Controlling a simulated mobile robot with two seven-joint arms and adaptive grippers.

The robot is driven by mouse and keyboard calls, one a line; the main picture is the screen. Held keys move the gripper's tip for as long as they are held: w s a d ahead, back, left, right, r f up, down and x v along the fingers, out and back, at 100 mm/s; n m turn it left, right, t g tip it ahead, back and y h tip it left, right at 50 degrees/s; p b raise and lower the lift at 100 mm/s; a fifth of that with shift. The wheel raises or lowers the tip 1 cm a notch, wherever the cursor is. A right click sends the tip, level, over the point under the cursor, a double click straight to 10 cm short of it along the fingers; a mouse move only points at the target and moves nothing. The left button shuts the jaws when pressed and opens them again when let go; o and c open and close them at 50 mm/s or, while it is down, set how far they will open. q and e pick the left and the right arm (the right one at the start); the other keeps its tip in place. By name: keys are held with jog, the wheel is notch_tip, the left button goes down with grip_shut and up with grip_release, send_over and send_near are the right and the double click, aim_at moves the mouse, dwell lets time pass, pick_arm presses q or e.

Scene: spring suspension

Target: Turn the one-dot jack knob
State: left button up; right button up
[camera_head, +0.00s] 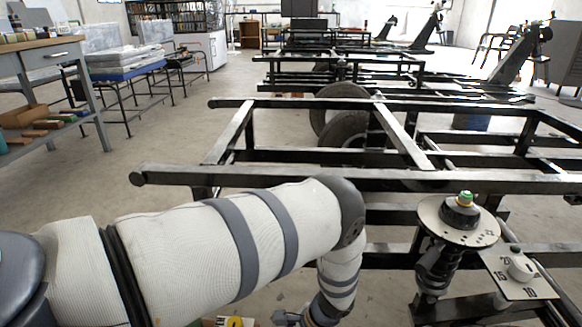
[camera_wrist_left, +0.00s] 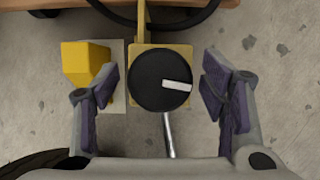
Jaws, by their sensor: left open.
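In the left wrist view, a round black knob (camera_wrist_left: 158,80) with a white bar pointing right sits on a yellow plate (camera_wrist_left: 140,50). A metal rod runs down from the knob. I see no dot mark on it, so I cannot tell whether it is the one-dot jack knob. My left gripper (camera_wrist_left: 160,84) is open, with one purple-padded finger on each side of the knob and visible gaps to both. In the head view my left arm reaches in from the left, its hand mostly cut off at the bottom edge. My right gripper is not in view.
A yellow block (camera_wrist_left: 85,62) on a grey plate stands close beside the left finger. In the head view, black frame rails (camera_head: 400,178) run across. A spring strut with a round plate (camera_head: 432,222) and a numbered dial plate (camera_head: 532,290) stand at right.

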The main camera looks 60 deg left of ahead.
pick_arm(q)
jog(key=v, duration=1.1)
jog(key=shift+r, duration=0.4)
jog(key=shift+w, duration=0.1)
